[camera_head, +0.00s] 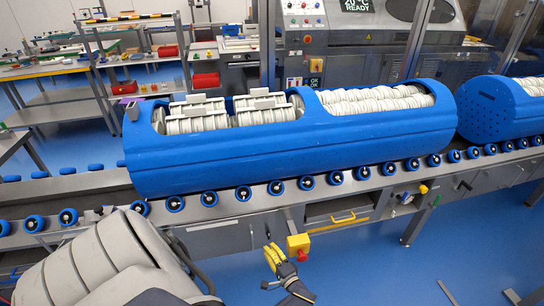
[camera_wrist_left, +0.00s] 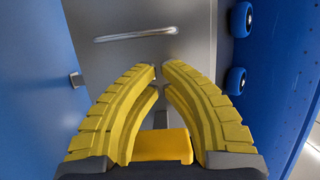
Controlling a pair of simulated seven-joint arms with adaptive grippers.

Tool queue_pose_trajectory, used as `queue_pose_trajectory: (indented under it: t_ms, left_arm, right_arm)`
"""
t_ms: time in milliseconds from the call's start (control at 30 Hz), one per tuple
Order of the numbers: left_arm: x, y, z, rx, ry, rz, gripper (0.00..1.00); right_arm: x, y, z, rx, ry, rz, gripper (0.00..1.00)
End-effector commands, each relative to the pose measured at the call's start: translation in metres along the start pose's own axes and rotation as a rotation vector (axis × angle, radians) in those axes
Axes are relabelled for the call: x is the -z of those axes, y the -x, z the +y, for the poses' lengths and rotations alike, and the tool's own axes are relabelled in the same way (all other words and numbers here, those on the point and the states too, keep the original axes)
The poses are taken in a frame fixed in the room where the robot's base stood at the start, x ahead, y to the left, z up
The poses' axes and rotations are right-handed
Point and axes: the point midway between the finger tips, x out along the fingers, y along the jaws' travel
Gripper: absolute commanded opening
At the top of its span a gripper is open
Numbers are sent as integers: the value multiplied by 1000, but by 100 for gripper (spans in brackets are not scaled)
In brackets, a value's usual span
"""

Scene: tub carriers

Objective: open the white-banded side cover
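I cannot pick out a white-banded side cover for certain. A grey panel with a pale bar handle (camera_wrist_left: 137,34) lies ahead of my left gripper in the left wrist view. In the head view, grey panels (camera_head: 222,238) and a yellow-handled front (camera_head: 350,218) sit under the roller rail. My left gripper (camera_head: 270,252) is in front of these panels, low beside a yellow box with a red button (camera_head: 298,245). Its yellow fingers (camera_wrist_left: 160,68) almost meet at the tips, with nothing between them. It does not appear to touch the handle. My right gripper is not in view.
A long blue tub (camera_head: 290,158) with white ribbed contents lies on the conveyor rail with blue rollers (camera_head: 306,183). Another blue tub (camera_head: 490,112) lies to its right. Blue rollers (camera_wrist_left: 236,80) also show right of the fingers. Blue floor (camera_head: 365,275) is open in front.

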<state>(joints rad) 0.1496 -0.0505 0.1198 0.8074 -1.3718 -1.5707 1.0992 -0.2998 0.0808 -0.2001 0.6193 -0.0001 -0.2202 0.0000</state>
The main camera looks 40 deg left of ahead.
Motion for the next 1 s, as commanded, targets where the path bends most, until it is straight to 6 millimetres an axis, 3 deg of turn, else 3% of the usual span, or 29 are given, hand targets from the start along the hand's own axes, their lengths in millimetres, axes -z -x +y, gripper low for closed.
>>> queue_pose_trajectory:
  t_ms: [500,700,1000]
  left_arm:
    - [0,-72,0,-1,-2,0,0]
    - [0,-86,1,-2,-2,0,0]
    - [0,-90,1,-3,-1,0,0]
  right_arm:
    - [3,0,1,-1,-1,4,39]
    - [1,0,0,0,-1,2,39]
    - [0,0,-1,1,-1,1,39]
